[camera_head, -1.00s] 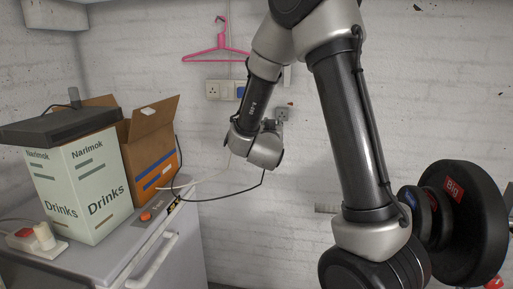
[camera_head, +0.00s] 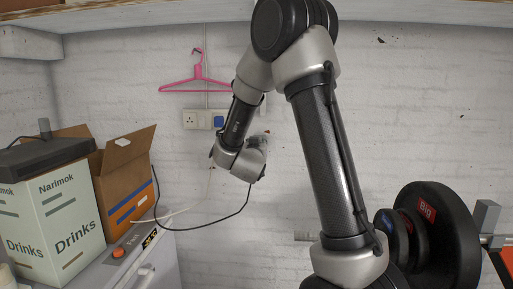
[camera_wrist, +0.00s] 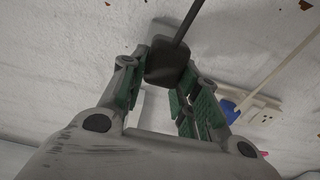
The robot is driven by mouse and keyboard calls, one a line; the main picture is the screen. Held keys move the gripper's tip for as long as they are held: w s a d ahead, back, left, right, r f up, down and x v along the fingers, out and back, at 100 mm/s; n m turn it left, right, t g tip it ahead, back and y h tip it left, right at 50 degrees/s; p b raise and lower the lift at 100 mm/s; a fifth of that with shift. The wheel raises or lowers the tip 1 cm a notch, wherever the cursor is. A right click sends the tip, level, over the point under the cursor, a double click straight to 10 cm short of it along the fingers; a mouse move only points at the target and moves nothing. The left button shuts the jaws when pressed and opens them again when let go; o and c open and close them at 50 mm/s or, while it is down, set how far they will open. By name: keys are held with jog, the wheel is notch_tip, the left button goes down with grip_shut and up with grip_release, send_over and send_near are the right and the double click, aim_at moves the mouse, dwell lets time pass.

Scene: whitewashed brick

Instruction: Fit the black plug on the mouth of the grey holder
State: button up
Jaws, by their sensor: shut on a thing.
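My gripper (camera_wrist: 165,65) is shut on the black plug (camera_wrist: 168,58) in the wrist view, its green-padded fingers on either side of it. A dark cable runs up from the plug toward the top edge. A pale grey shape (camera_wrist: 163,30), likely the grey holder, shows just behind the plug against the white wall. The plug covers part of it, so I cannot tell whether they touch, and its mouth is not visible. In the head view, my wrist hides the fingers and plug near the wall; a black cable (camera_head: 205,226) hangs below it.
A socket plate (camera_head: 191,119) with a blue part (camera_head: 219,121) is on the wall left of my wrist, below a pink hanger (camera_head: 197,84). A Drinks carton (camera_head: 68,222) and an open cardboard box (camera_head: 124,178) stand at left. Black weight discs (camera_head: 440,235) are at right.

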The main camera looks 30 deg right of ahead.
jog(key=shift+x, duration=1.45)
jog(key=shift+x, duration=1.65)
jog(key=o, duration=1.1)
jog(key=shift+s, duration=0.1)
jog(key=v, duration=1.2)
